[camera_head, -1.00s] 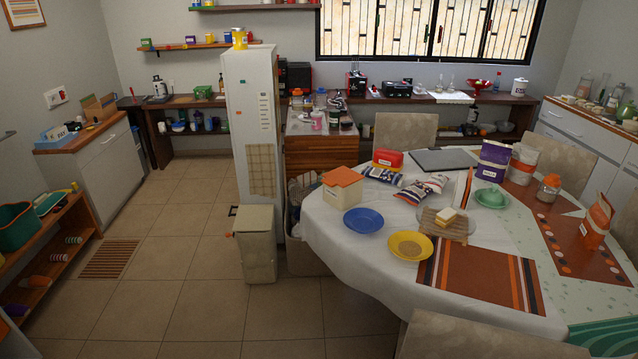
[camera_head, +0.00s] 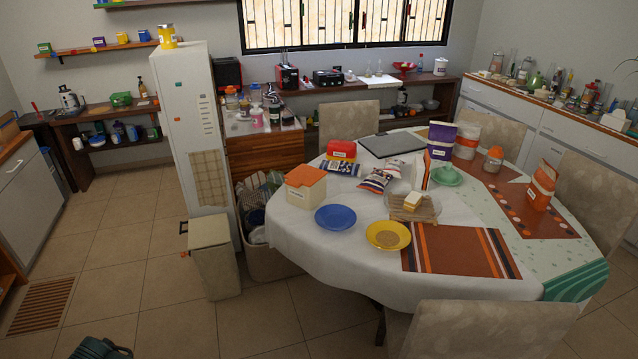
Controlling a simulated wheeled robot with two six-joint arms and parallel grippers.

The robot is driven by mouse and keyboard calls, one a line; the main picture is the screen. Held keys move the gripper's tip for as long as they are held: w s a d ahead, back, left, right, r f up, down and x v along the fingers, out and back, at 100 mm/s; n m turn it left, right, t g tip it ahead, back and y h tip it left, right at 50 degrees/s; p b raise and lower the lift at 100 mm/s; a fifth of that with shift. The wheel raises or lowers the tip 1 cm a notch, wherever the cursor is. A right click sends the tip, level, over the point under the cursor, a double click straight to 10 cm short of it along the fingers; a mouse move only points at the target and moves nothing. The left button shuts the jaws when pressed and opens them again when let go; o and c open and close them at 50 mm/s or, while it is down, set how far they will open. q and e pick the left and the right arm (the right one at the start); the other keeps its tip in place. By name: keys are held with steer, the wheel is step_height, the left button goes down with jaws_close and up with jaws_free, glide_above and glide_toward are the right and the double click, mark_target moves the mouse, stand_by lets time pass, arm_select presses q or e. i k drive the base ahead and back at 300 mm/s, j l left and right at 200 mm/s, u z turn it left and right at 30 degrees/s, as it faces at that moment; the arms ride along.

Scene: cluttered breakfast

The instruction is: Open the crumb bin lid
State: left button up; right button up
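A beige lidded bin (camera_head: 213,262) stands upright on the floor in the head view, left of the round table and in front of the tall white cabinet. Its flat lid (camera_head: 210,232) lies shut on top. A small dark bracket (camera_head: 183,228) and a small orange-red piece (camera_head: 184,254) show at its left side. I take this to be the crumb bin; no label is readable on it. Neither of my grippers can be made out, and nothing touches the bin.
The table (camera_head: 300,240) is to the right, with a white box with an orange lid (camera_head: 305,187), a blue plate (camera_head: 335,217) and a yellow plate (camera_head: 388,235). A dark green shape (camera_head: 100,348), not identifiable, shows at bottom left. Tiled floor in front of the bin is clear.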

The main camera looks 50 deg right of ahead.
mark_target(304, 174)
steer(key=i+l+z, duration=0.1)
steer(key=z, duration=0.35)
steer(key=i+z, duration=0.25)
steer(key=z, duration=0.2)
steer(key=i+z, duration=0.15)
steer(key=z, duration=0.3)
steer(key=i+z, duration=0.2)
steer(key=z, duration=0.25)
steer(key=i+z, duration=0.5)
steer(key=k, duration=0.1)
